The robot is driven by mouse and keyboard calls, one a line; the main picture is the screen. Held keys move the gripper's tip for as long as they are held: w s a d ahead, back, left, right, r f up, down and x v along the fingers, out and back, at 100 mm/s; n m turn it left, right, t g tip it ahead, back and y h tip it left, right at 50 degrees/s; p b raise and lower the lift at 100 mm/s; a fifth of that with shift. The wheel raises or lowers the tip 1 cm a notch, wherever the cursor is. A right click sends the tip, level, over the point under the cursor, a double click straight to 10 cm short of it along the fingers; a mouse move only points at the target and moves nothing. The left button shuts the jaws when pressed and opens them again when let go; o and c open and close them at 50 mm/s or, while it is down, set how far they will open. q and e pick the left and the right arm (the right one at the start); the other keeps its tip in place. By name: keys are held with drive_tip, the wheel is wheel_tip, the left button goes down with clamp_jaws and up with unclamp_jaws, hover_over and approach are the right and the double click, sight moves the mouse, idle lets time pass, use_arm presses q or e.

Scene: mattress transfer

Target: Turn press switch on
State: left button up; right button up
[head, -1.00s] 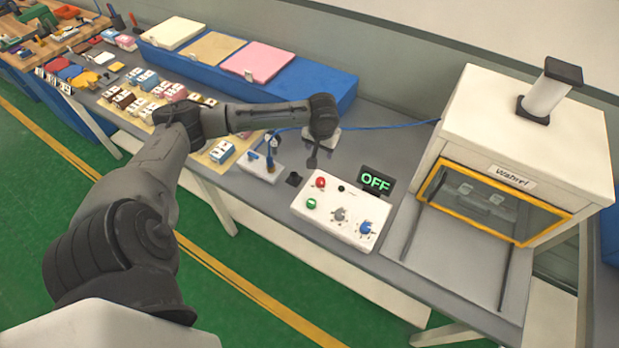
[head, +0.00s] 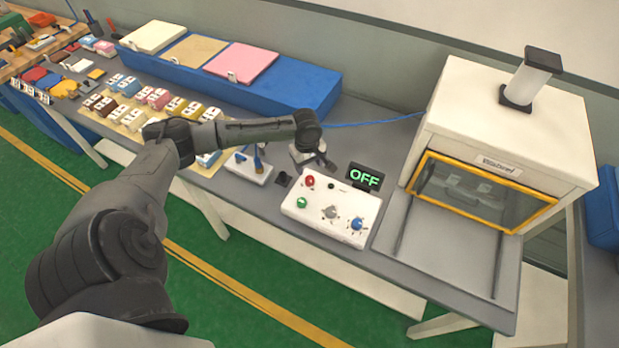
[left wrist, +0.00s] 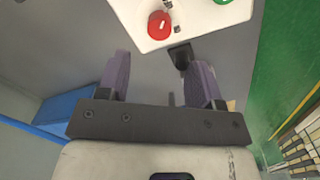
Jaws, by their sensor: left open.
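The white control box (head: 294,208) sits on the grey bench in the head view. It carries a red knob (head: 309,181), a green button (head: 302,203), a grey knob (head: 329,212) and a blue knob (head: 356,223). A small display (head: 364,177) behind it reads OFF in green. My left gripper (head: 318,161) is just behind the box's left corner, near the red knob. In the left wrist view the two fingers (left wrist: 158,75) are apart with nothing between them; the red knob (left wrist: 159,25) lies beyond them. My right gripper is not in view.
A white press machine (head: 500,120) with a yellow-framed window stands right of the box. A smaller white switch box (head: 248,168) and a small black block (head: 284,179) lie to the left. A blue platform (head: 290,90) with coloured pads is behind. A blue cable crosses the bench.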

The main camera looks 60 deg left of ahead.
sight(310, 179)
use_arm(q)
drive_tip(key=f, duration=0.7)
drive_tip(key=shift+w+f+b, duration=0.2)
drive_tip(key=shift+f+b, duration=0.15)
drive_tip(key=shift+f, duration=0.05)
drive_tip(key=shift+c, duration=0.2)
